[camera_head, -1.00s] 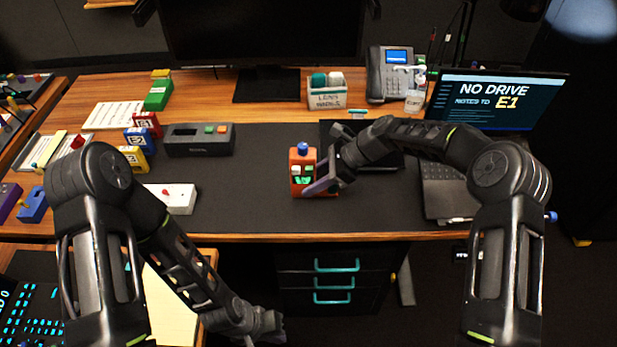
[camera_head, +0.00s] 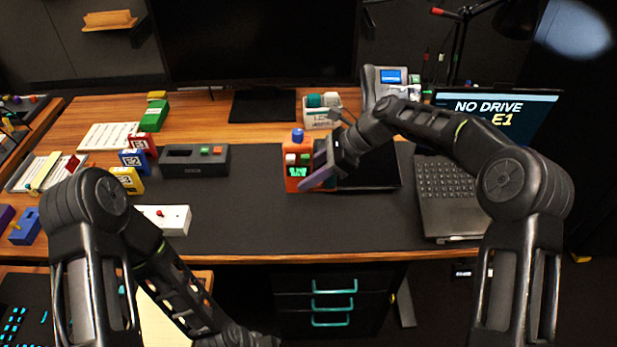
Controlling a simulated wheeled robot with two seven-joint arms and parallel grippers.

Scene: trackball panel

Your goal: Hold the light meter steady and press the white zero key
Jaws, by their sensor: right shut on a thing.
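The light meter (camera_head: 297,180) is an orange block with a blue dome on top, small keys and a lit green display on its front. It is over the middle of the dark desk mat. I cannot tell if the meter's base touches the mat. My left arm runs down to the bottom edge; its gripper is out of view.
A dark two-button box (camera_head: 195,168) and a white box with a red knob (camera_head: 163,219) stand to the left. Coloured blocks are farther left. A laptop (camera_head: 447,190) is at right, a monitor behind. The mat (camera_head: 250,225) before the meter is clear.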

